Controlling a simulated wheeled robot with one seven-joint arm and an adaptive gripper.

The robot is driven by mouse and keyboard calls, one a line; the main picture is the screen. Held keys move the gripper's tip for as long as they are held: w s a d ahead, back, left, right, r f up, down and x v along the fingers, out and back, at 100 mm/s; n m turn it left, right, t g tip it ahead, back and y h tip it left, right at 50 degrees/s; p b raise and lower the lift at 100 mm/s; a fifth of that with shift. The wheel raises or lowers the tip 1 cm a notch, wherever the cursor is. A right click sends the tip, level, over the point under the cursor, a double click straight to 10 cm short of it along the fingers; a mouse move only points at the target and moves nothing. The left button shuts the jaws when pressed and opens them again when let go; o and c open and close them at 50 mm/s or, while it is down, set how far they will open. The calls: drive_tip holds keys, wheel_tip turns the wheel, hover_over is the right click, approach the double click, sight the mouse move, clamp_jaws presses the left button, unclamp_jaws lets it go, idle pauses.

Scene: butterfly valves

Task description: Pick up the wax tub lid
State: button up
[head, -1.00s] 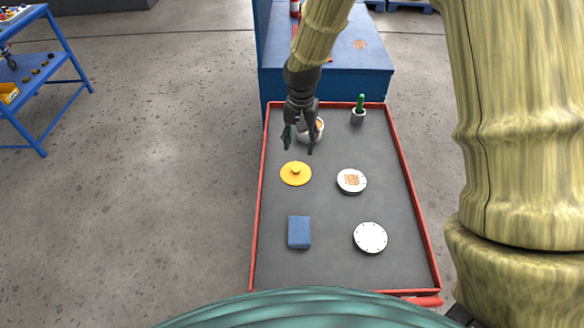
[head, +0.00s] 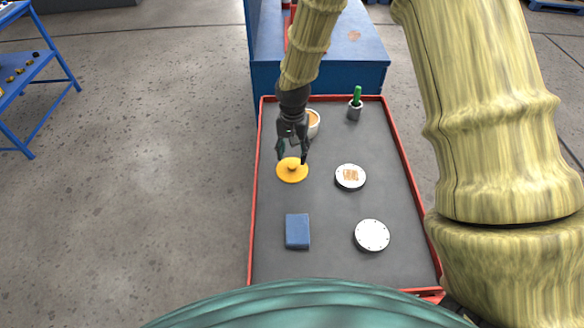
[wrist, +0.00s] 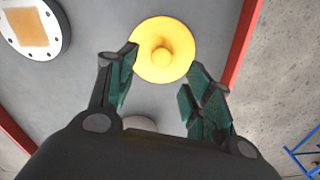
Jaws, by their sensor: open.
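The wax tub lid is most likely the yellow round disc with a central knob (head: 292,170), lying flat on the grey tray. In the wrist view the yellow lid (wrist: 163,50) lies just beyond the fingertips, with its knob roughly between them. My gripper (head: 292,158) is open and empty, pointing down at the lid's far edge. In the wrist view my gripper (wrist: 160,80) shows its green finger pads apart. I cannot tell whether a fingertip touches the lid. A white tub with tan contents (head: 313,122) stands behind my gripper, partly hidden by it.
The grey tray (head: 330,260) has a raised red rim. A blue bench (head: 340,60) is behind.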

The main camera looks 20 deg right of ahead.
sight(292, 165)
drive_tip(key=shift+s+a+f+p, duration=0.1)
drive_tip(key=shift+f+p, duration=0.65)
drive_tip(key=shift+f, duration=0.45)
drive_tip(key=shift+f+p, duration=0.4)
drive_tip(key=shift+f, duration=1.15)
drive_tip(key=shift+c, duration=0.2)
drive_tip(key=c, duration=0.9)
